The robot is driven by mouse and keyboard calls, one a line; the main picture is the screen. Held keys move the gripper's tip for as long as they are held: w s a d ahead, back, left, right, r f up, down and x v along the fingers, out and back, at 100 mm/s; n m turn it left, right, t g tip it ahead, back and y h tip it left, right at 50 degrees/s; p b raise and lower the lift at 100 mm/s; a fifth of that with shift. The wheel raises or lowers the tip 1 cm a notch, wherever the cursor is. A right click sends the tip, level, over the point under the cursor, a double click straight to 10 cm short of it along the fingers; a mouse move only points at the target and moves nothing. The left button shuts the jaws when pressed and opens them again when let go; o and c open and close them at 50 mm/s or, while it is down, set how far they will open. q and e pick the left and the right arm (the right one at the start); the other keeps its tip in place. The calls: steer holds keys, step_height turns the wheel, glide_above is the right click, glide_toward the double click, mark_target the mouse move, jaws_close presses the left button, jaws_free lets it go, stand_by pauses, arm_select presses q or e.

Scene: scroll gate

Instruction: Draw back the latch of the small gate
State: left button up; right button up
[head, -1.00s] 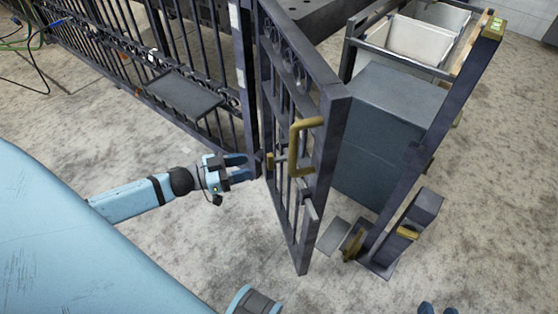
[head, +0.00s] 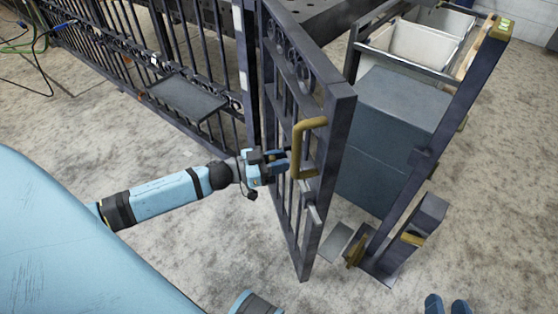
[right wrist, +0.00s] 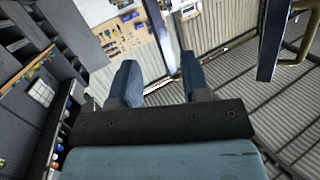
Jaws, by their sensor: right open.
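The small gate (head: 335,150) is a dark metal barred leaf standing ajar, with a brass pull handle (head: 299,150) on its face. My left gripper (head: 284,161) is at the gate bars, just left of the handle. I cannot tell whether its fingers touch or enclose the latch. My right gripper (right wrist: 159,78) is open and empty in the right wrist view; two blue fingertips (head: 446,305) show at the head view's bottom edge.
A dark post with a brass catch (head: 412,239) stands right of the gate. Behind it are a grey cabinet (head: 390,130) and white bins (head: 425,45). A barred fence with a small shelf (head: 180,97) runs left.

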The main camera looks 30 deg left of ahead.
arm_select(q)
jaws_close()
steer(key=w+a+p, duration=0.1)
steer(key=w+a, duration=0.1)
steer(key=w+a+p, duration=0.1)
steer(key=a, duration=0.1)
steer(key=shift+w+a+r, duration=0.1)
steer(key=shift+w+a, duration=0.25)
arm_select(e)
steer(key=f, duration=0.1)
steer(key=s+d+f+g+h, duration=0.1)
steer(key=f, duration=0.1)
steer(key=s+d+f+g, duration=0.1)
steer(key=shift+d+f+h, duration=0.2)
steer(key=shift+h, duration=0.1)
arm_select(q)
steer(key=shift+o, duration=0.7)
jaws_free()
steer(key=shift+o, duration=1.4)
steer(key=shift+w, duration=0.1)
arm_select(e)
steer(key=shift+a, duration=0.1)
